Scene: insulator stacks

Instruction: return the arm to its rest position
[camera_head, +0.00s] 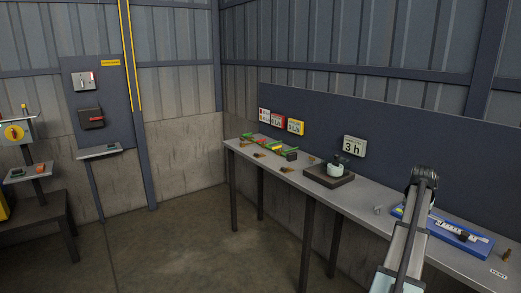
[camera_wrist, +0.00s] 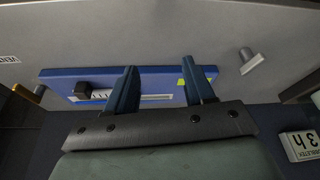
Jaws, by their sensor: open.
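My arm (camera_head: 408,235) rises from the bottom right of the head view, in front of the bench; its gripper cannot be made out there. In the wrist view my gripper (camera_wrist: 159,63) shows two dark blue fingers spread apart with nothing between them. They overlap a blue tray (camera_wrist: 225,71) on the bench, and I cannot tell the height above it. The tray (camera_head: 398,210) holds a white scale strip and a dark block (camera_wrist: 82,88).
The grey bench (camera_head: 335,197) runs along the wall. A small grey piece (camera_head: 378,209) lies left of the tray, and a brown piece (camera_head: 506,256) stands right. A dark base with a pale pot (camera_head: 335,170) and green racks (camera_head: 270,147) stand farther left. Open floor (camera_head: 190,240) lies left.

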